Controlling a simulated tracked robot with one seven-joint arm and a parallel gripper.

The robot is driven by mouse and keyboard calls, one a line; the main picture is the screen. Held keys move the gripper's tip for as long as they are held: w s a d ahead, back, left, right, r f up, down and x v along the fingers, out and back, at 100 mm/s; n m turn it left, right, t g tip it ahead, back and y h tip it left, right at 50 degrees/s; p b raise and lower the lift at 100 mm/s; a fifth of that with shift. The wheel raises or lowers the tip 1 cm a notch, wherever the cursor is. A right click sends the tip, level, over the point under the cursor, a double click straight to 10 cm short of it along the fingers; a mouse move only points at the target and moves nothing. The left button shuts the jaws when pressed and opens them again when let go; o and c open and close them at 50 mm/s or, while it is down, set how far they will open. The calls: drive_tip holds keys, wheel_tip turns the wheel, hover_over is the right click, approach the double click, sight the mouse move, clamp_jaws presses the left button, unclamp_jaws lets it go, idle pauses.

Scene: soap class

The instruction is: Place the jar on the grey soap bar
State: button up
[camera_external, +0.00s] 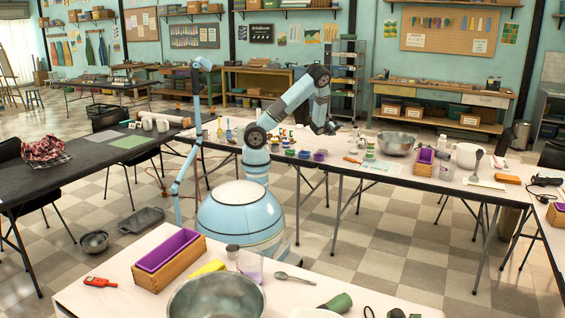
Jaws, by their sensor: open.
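My gripper (331,129) is at the end of my bent blue arm, above the far edge of the long white table (400,184). It looks empty and open, though its fingers are very small here. I cannot tell which of these is the jar. I cannot make out a grey soap bar for certain; it may be hidden or too small.
A metal bowl (396,144), a purple-lined wooden mold (425,160), a white pitcher (467,155) and an orange block (507,179) stand farther right. A dark table (60,185) is at left. A front table holds a mold (168,258) and large bowl (216,297).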

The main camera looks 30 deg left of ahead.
drive_tip(key=s+a+r+n+g+y, duration=0.2)
drive_tip(key=s+a+r+n, duration=0.2)
drive_tip(key=a+r+n, duration=0.5)
drive_tip(key=s+a+r+n+g+y, duration=0.2)
drive_tip(key=s+a+r+n, duration=0.4)
drive_tip(key=a+n, duration=0.4)
drive_tip(key=s+a+r+n+g, duration=0.1)
drive_tip(key=s+a+r+n, duration=0.2)
drive_tip(key=s, duration=0.6)
drive_tip(key=s+a+r+n+g+y, duration=0.1)
drive_tip(key=s+a+r+n, duration=0.3)
drive_tip(key=s, duration=0.6)
drive_tip(key=s+a+r+n+g+y, duration=0.1)
drive_tip(key=s+a+r+n+g, duration=0.1)
drive_tip(key=s, duration=0.7)
wheel_tip(320, 180, up, 2)
drive_tip(key=shift+s+a+r+n, duration=0.1)
drive_tip(key=shift+s+a+n, duration=0.05)
drive_tip(key=shift+a+n, duration=0.7)
